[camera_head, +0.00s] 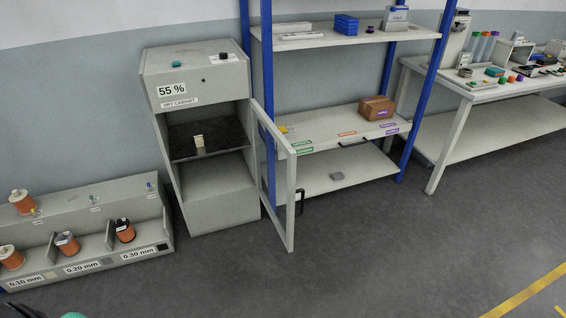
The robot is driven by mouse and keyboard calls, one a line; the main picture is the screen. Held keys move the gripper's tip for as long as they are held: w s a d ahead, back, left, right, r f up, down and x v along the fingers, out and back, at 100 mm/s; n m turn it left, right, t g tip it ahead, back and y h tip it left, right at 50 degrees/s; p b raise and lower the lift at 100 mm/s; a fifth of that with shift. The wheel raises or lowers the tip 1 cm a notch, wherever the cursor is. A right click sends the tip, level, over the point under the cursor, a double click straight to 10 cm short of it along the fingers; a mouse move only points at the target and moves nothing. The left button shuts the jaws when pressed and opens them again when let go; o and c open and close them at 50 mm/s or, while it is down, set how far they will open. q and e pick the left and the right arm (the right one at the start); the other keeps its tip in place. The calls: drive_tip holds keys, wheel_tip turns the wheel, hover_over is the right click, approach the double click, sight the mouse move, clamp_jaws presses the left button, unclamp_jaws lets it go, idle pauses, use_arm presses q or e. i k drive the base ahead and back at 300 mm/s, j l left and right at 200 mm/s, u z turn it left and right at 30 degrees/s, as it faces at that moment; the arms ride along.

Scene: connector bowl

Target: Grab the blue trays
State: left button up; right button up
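A small stack of blue trays (346,25) sits on the upper shelf of the blue-posted rack, around the middle of that shelf. It looks like more than one tray, but it is too small to count them surely. Nothing touches the stack from above.
A grey-white box (395,18) stands right of the trays, and a flat white item (301,36) lies left. Below are a cardboard box (376,108) and an open dry cabinet (205,150), its door (291,205) jutting out. The floor (400,250) ahead is clear.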

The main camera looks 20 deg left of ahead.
sight(345, 24)
drive_tip(key=i+l+u, duration=0.15)
drive_tip(key=u, duration=0.35)
drive_tip(key=i+l+u, duration=0.1)
drive_tip(key=l+u, duration=0.2)
drive_tip(key=u, duration=0.15)
drive_tip(key=l+u, duration=0.25)
drive_tip(key=u, duration=0.25)
drive_tip(key=l+u, duration=0.2)
drive_tip(key=l, duration=0.9)
drive_tip(key=l+u, duration=0.2)
drive_tip(key=l, duration=0.95)
drive_tip(key=i, duration=0.6)
